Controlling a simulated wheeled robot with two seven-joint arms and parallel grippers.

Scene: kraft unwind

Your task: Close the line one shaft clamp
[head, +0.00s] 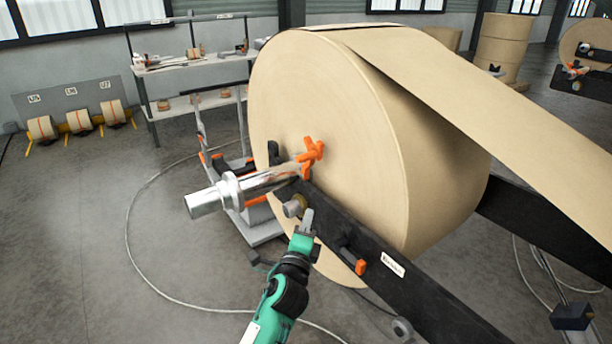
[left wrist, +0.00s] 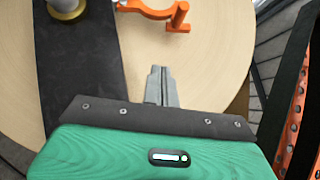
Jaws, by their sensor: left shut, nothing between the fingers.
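A shiny steel shaft (head: 230,191) sticks out of the large kraft roll (head: 330,130) in the head view. Orange fittings (head: 312,152) sit around it against the roll face. A black upright piece (head: 273,152) stands beside the shaft, seemingly part of the clamp; whether the clamp is open is hard to tell. My left gripper (head: 308,218) is shut and empty, in front of the black arm beam (head: 400,285) and below the shaft. In the left wrist view its fingers (left wrist: 161,84) point toward the roll face, apart from an orange fitting (left wrist: 155,9). My right gripper is not in view.
A round knob (head: 295,206) with a brass-coloured base sits on the beam close to my left fingers. An orange-tipped lever (head: 361,267) sits further along. Paper web (head: 500,110) runs off to the right. A shelf (head: 190,100) stands behind. Floor at left is mostly clear.

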